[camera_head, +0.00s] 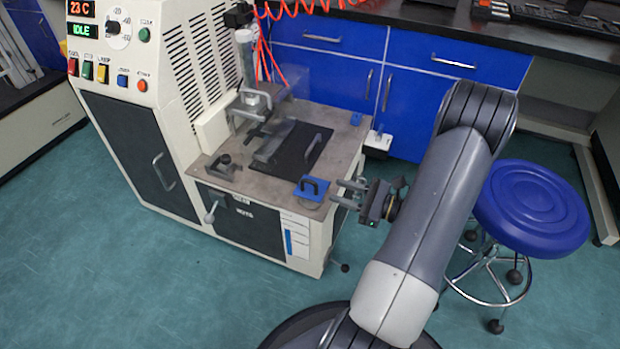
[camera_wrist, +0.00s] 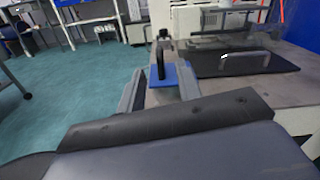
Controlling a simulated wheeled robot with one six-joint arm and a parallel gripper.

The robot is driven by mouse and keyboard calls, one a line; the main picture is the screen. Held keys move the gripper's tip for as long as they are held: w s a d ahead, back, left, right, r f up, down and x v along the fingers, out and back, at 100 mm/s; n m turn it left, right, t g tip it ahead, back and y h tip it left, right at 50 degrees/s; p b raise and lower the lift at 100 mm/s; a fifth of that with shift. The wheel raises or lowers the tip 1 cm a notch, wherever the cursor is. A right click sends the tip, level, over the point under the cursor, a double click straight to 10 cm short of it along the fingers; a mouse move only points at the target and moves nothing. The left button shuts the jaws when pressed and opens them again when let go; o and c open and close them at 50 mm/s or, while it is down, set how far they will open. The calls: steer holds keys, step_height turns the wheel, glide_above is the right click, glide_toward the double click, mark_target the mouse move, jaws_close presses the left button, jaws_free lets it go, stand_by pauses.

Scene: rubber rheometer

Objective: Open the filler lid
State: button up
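A small blue square lid (camera_head: 306,195) with an upright black handle (camera_head: 314,183) lies at the near right corner of the machine's top; I take it for the filler lid. It looks shut and flat, though its hinge cannot be made out. In the wrist view the blue lid (camera_wrist: 184,75) and its black handle (camera_wrist: 160,62) show ahead, between my two fingers. My gripper (camera_head: 340,194) is open and empty, just right of the lid in the head view, its fingers pointing at the handle. I see no contact between them.
The machine top (camera_head: 235,180) also carries a black plate with a bar handle (camera_head: 314,146), a clear guard and a dark knob (camera_head: 223,165). A control panel with an IDLE display (camera_head: 82,30) stands at left. A blue stool (camera_head: 530,205) stands at right. Blue cabinets are behind.

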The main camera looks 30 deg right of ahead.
mark_target(316, 184)
steer(key=b+x, duration=0.2)
steer(key=x, duration=0.7)
steer(key=shift+a, duration=0.15)
steer(key=shift+c, duration=0.3)
jaws_close()
